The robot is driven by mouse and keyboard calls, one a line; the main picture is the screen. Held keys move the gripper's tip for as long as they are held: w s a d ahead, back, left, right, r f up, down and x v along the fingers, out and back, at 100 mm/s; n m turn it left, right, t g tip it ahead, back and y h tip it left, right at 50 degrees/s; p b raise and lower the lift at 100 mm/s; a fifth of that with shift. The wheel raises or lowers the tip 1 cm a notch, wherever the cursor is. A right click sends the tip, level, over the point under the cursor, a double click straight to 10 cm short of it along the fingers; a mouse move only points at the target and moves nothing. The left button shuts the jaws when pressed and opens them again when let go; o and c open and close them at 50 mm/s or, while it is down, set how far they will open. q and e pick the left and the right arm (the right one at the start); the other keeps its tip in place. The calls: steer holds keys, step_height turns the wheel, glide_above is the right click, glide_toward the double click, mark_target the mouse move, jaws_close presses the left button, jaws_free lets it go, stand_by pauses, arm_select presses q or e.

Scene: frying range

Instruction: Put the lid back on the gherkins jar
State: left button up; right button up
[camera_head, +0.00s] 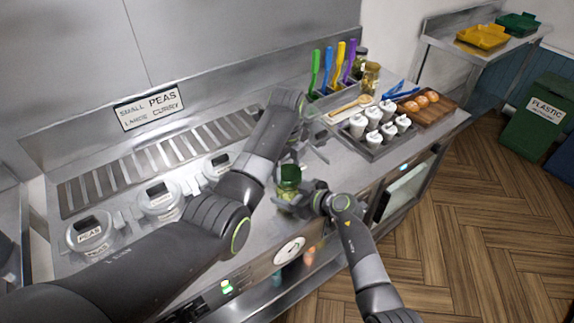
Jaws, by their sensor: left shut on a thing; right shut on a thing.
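The gherkins jar (287,194) is a small glass jar with green contents near the counter's front edge. My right gripper (299,199) is shut around its side from the right, and the jar looks upright. A dark green round piece, which looks like the lid (290,173), shows at the jar's top. My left gripper (300,155) reaches down from above and behind, and appears shut on this lid. Its fingertips are small and partly hidden by my arm. I cannot tell whether the lid touches the jar's rim or is just above it.
Coloured-handled utensils (340,65) and two jars (371,76) stand behind. Labelled tubs (160,201) line the left. The counter's front edge is close to the jar.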

arm_select(q)
steer(key=shift+f, duration=0.55)
arm_select(e)
steer(key=c, duration=0.5)
arm_select(q)
steer(key=m, duration=0.5)
steer(key=shift+d, duration=0.15)
steer(key=m, duration=0.4)
steer(key=shift+w+d+m, duration=0.1)
steer(key=shift+m, duration=0.3)
steer(key=o, duration=0.9)
steer(key=shift+o, duration=0.2)
steer(key=shift+r, duration=2.25)
